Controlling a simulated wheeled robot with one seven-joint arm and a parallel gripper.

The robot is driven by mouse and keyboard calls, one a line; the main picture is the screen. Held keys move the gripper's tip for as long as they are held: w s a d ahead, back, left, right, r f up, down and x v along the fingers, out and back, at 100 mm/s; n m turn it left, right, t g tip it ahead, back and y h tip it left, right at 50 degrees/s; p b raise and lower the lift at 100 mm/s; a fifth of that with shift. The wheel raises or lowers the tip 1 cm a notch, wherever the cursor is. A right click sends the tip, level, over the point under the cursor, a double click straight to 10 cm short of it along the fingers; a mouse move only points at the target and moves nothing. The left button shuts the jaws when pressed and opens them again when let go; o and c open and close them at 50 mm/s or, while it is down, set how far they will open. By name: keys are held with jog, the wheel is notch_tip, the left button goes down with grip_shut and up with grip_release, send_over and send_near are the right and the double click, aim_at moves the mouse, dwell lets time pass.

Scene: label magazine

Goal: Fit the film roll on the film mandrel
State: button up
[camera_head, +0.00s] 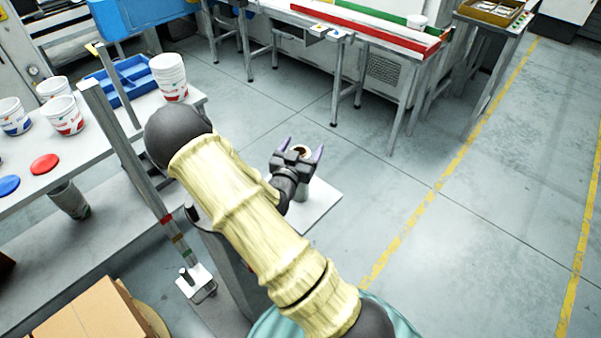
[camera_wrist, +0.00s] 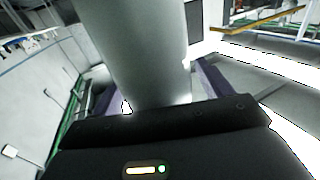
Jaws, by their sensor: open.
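The film roll (camera_head: 301,150) shows in the head view as a pale ring with a brown core, upright between the fingers of my gripper (camera_head: 300,148). A pale grey cylinder (camera_wrist: 140,50), seemingly the roll, fills the space between my purple fingers in the wrist view. My gripper is open around it; I cannot tell whether a finger touches it. A grey post and a white base plate (camera_head: 322,205) show below the roll. A short dark peg (camera_head: 187,276) stands on a small white plate at lower left; I cannot tell whether it is the film mandrel.
A table (camera_head: 100,150) at left carries white tubs (camera_head: 168,76), a blue tray (camera_head: 122,80), a red lid (camera_head: 45,164) and a blue lid. A grey upright (camera_head: 130,155) stands near my arm. Cardboard boxes (camera_head: 90,312) lie lower left. The floor at right is clear.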

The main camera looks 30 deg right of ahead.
jog(key=shift+a, duration=0.1)
dwell(0.3)
jog(key=shift+w, duration=0.1)
jog(key=c, duration=0.7)
jog(key=shift+a, duration=0.1)
jog(key=c, duration=0.7)
jog(key=shift+c, duration=1.4)
jog(key=shift+d, duration=0.2)
notch_tip(320, 180, up, 10)
jog(key=shift+r, duration=0.1)
